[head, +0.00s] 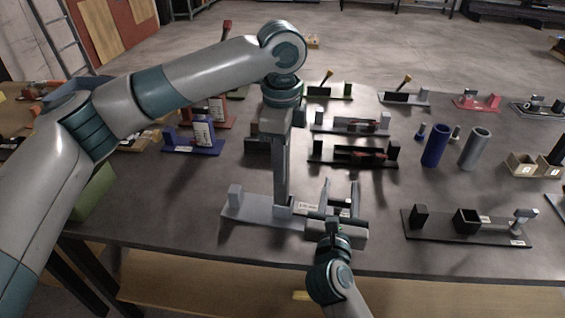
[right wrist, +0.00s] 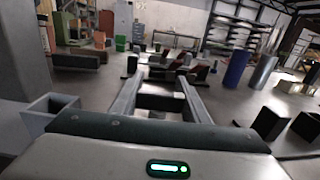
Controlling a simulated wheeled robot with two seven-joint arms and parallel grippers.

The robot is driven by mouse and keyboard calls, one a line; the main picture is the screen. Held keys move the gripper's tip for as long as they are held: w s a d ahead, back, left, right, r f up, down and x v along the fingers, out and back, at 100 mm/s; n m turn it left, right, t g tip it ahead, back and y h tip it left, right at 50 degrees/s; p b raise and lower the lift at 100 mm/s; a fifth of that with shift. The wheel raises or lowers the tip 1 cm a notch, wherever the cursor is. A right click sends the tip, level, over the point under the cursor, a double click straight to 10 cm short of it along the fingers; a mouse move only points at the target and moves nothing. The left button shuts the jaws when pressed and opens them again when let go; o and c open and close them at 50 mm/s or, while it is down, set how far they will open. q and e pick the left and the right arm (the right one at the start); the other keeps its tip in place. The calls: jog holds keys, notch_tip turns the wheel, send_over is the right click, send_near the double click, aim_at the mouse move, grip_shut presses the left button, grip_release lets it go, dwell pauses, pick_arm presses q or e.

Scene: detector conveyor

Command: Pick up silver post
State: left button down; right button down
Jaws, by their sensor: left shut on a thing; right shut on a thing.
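A light grey fixture (head: 255,212) lies near the front edge of the table, with a small block at its left end and an open box in the right wrist view (right wrist: 50,112). My left gripper (head: 283,203) points straight down and is shut at the box of this fixture; the exact contact is hidden. My right gripper (head: 340,190) reaches in from the front at the fixture's right end, its fingers a little apart.
A black fixture (head: 440,226) with a box and a pale-topped post lies to the right. Blue (head: 435,146) and grey (head: 474,148) cylinders stand at the right. Bare table lies between the fixtures.

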pick_arm(q)
jog(key=s+a, duration=0.2)
jog(key=s, duration=1.3)
jog(key=shift+s+a, duration=0.2)
jog(key=shift+s, duration=0.05)
pick_arm(e)
jog(key=c, duration=0.9)
grip_release()
jog(key=shift+c, duration=0.2)
jog(key=shift+s, duration=0.1)
jog(key=v, duration=1.1)
jog(key=shift+s+a, duration=0.15)
jog(key=shift+s, duration=0.2)
jog(key=shift+f, duration=0.1)
